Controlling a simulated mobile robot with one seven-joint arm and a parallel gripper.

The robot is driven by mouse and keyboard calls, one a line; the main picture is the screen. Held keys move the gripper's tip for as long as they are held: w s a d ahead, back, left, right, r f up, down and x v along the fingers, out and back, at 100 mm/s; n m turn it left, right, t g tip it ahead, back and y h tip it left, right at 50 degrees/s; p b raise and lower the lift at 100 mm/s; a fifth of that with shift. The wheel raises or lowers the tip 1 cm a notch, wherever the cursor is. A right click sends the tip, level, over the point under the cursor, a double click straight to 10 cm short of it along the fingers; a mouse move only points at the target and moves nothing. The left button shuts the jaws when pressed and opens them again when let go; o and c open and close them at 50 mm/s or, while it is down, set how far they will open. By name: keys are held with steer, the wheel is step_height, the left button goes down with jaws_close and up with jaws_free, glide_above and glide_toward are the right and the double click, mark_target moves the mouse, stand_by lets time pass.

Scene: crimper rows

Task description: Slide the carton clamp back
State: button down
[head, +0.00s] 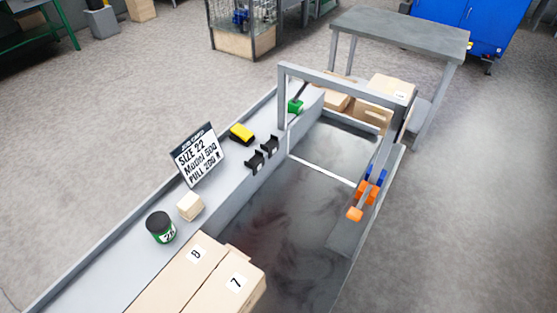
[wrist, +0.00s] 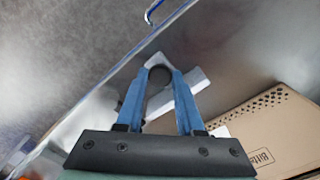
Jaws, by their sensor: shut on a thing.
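In the wrist view my gripper (wrist: 160,78) has two blue fingers closed on the sides of a round black knob (wrist: 158,73). The knob sits at a pale grey metal piece, the carton clamp (wrist: 196,80), which lies over a smooth grey metal surface. The fingers hide part of the clamp. A brown carton (wrist: 262,135) with a row of punched holes and printed lettering is at the right of the wrist view, close to the clamp. I cannot make out the knob or clamp clearly in the head view.
In the head view a grey metal frame (head: 340,86) spans the bench, with cartons (head: 372,114) behind it. Orange parts (head: 356,214) sit on the right rail. A sign (head: 196,156) stands left.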

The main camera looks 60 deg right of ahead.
steer(key=c, duration=0.5)
jaws_free()
steer(key=shift+s, duration=0.35)
steer(key=shift+w, duration=0.1)
steer(key=shift+r, duration=0.5)
step_height(320, 180, up, 12)
steer(key=shift+f+p, duration=0.1)
steer(key=shift+p, duration=0.9)
